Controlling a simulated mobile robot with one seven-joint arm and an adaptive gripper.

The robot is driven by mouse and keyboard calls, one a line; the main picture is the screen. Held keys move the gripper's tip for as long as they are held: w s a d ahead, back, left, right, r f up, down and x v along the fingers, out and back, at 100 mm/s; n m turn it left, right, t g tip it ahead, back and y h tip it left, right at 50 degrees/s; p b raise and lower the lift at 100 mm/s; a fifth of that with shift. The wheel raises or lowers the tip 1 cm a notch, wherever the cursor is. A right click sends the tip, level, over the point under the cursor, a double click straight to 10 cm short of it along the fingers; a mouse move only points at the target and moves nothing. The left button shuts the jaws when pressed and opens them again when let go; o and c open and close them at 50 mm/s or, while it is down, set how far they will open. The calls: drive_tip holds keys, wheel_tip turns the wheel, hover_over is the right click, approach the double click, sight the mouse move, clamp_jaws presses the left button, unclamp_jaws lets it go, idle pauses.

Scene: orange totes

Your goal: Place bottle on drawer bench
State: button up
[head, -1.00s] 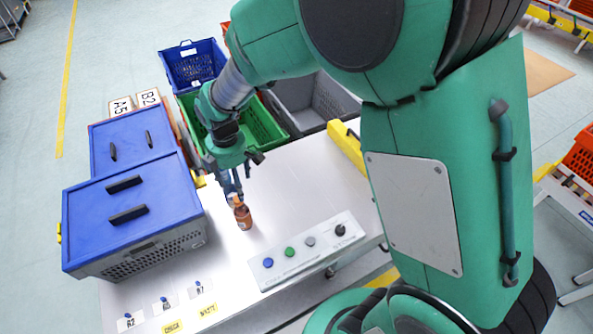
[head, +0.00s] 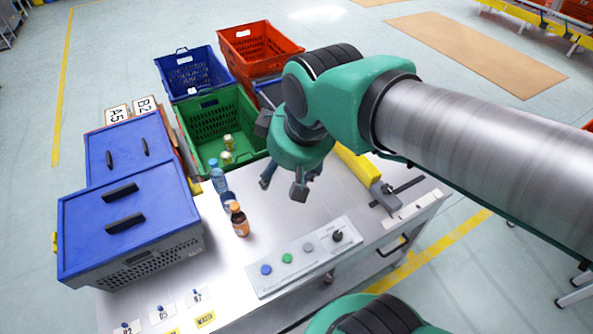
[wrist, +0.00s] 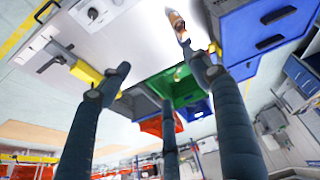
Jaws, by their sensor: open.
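A brown bottle with an orange label (head: 239,220) stands upright on the metal bench (head: 300,216), left of the control panel. It also shows in the wrist view (wrist: 176,22), near the top. A dark bottle (head: 228,200) and a blue bottle (head: 218,178) stand just behind it in the head view. My gripper (head: 284,188) is open and empty above the bench, to the right of the bottles and apart from them. In the wrist view its dark fingers (wrist: 165,100) are spread with nothing between them.
A control panel with buttons (head: 303,255) sits at the bench's front. Blue-lidded boxes (head: 130,205) stand left. A green crate (head: 222,118) holding small yellowish items, a blue crate (head: 190,70) and a red crate (head: 258,45) are behind. A yellow part (head: 358,165) lies along the bench's right side.

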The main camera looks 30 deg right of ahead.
drive_tip(key=s+m, duration=0.1)
drive_tip(key=s+r+m, duration=0.1)
drive_tip(key=s, duration=0.1)
drive_tip(key=s+d+m, duration=0.1)
drive_tip(key=s, duration=0.1)
drive_tip(key=shift+r+t, duration=0.25)
drive_tip(key=shift+t, duration=0.15)
drive_tip(key=shift+w, duration=0.1)
idle(0.8)
